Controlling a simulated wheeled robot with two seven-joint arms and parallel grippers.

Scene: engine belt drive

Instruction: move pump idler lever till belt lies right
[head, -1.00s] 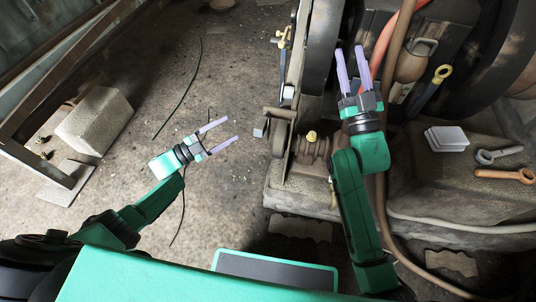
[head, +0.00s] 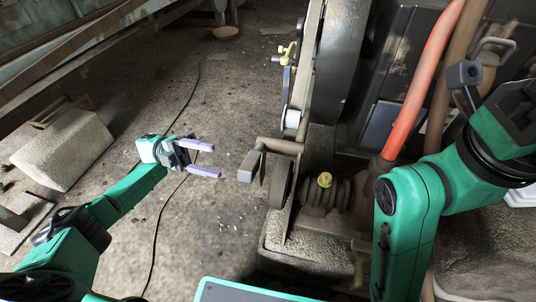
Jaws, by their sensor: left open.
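A lever with a dark grey block-shaped grip (head: 249,168) sticks out to the left from the front of the engine, near mid-picture. I take it to be the pump idler lever. A dark pulley (head: 281,183) stands just right of the grip. My left gripper (head: 211,160) is open, its two lavender fingers pointing right towards the grip, with a gap between them and nothing held. My right arm crosses the right side, and its fingers do not show. I cannot make out how the belt lies on its pulleys.
A large dark wheel (head: 345,55) stands behind the lever. A brass-topped ribbed part (head: 325,181) sits right of the pulley. A red hose (head: 425,80) rises at the right. A pale stone block (head: 62,150) and a thin cable (head: 186,115) lie on the floor at left.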

